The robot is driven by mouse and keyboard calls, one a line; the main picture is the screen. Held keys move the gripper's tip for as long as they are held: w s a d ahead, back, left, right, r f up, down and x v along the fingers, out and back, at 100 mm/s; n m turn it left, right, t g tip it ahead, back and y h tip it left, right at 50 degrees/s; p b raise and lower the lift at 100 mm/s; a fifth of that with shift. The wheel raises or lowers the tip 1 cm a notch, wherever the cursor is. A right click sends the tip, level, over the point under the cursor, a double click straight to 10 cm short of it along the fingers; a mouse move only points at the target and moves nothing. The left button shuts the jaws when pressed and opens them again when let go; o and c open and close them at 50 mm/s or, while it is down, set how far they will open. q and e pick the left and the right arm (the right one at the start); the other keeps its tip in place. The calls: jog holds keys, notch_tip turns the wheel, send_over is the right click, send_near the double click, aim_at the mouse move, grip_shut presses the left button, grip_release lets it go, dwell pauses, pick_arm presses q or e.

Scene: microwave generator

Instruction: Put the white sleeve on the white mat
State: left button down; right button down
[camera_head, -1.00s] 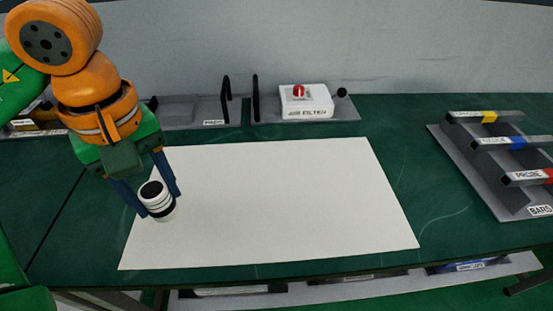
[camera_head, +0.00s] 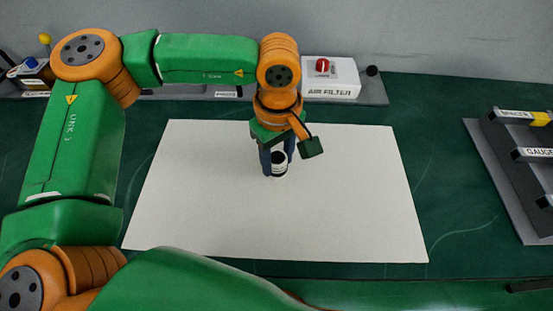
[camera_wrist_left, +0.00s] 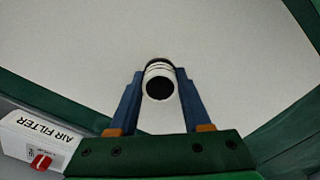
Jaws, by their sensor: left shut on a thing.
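The white sleeve (camera_head: 279,169) is a small white cylinder with black bands and a dark top opening. My left gripper (camera_head: 277,164) is shut on it, with a blue finger on each side. The sleeve looks upright over the middle of the white mat (camera_head: 350,215). Whether it touches the mat or hangs just above it I cannot tell. In the left wrist view the sleeve (camera_wrist_left: 159,82) sits between the fingertips, with the mat (camera_wrist_left: 235,60) behind it. My right gripper is not in view.
A white air filter box (camera_head: 331,80) with a red knob stands on a grey tray behind the mat. A grey rack with labelled bars (camera_head: 520,165) is at the right. Another tray and small parts (camera_head: 35,72) are at the back left. The mat around the sleeve is clear.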

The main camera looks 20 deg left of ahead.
aim_at(276, 159)
pick_arm(q)
jog(key=shift+s+f, duration=0.2)
jog(key=shift+f, duration=0.95)
jog(key=shift+f, duration=0.1)
jog(key=shift+w+f, duration=0.1)
jog(key=shift+f, duration=0.05)
jog(key=shift+c, duration=1.8)
grip_release()
notch_tip(276, 159, up, 12)
jog(key=shift+r+b, duration=0.25)
jog(key=shift+b, duration=0.2)
